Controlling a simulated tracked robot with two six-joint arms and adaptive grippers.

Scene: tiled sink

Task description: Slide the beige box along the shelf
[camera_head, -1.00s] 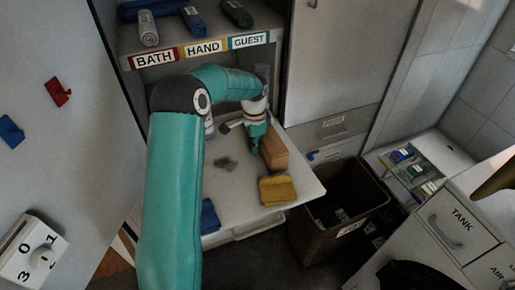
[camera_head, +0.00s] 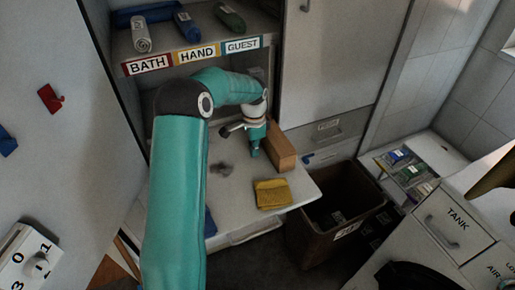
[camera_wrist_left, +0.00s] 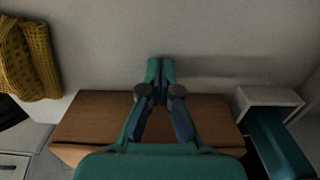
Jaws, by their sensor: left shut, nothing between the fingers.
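The beige box (camera_head: 281,148), a light brown block, lies on the white shelf board (camera_head: 232,185) near its right edge, beside the cabinet door. My left gripper (camera_head: 255,151) is shut and empty, low over the board just left of the box. In the left wrist view the closed fingertips (camera_wrist_left: 160,68) point past the box (camera_wrist_left: 90,122), and the gripper hides the middle of it. I cannot tell whether gripper and box touch. My right gripper is not in view.
A folded yellow cloth (camera_head: 272,193) lies at the board's front, also in the left wrist view (camera_wrist_left: 30,55). A small grey item (camera_head: 221,169) lies left of the gripper. A dark bin (camera_head: 335,213) stands below right. Rolled towels (camera_head: 187,25) lie on the upper shelf.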

